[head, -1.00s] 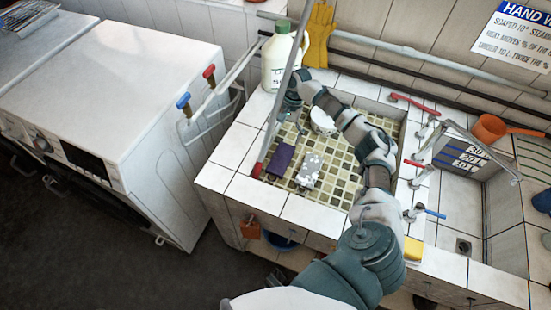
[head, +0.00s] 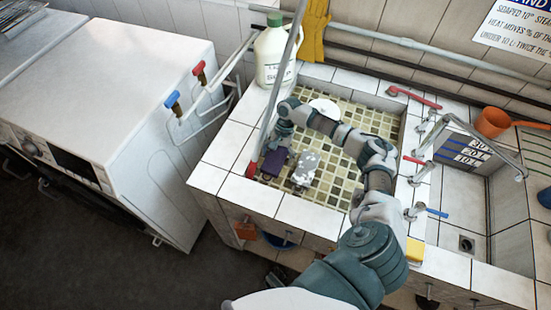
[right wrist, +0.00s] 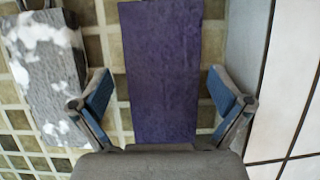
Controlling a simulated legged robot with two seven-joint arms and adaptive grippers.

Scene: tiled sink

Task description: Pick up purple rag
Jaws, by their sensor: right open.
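The purple rag (head: 275,161) lies flat on the tiled floor of the sink, near its left wall. It also shows in the right wrist view (right wrist: 160,70) as a long purple strip. My right gripper (head: 281,138) is down in the sink at the rag's far end and hides part of it. In the right wrist view, its two blue-padded fingers (right wrist: 165,98) are open on either side of the rag, with gaps between them and its edges. My left gripper is not in view.
A grey, foam-spotted block (head: 306,168) lies beside the rag; it also shows in the wrist view (right wrist: 45,75). A round white item (head: 323,108) sits farther back. A red-tipped pole (head: 268,112) rises by the left sink wall, near a white jug (head: 274,57).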

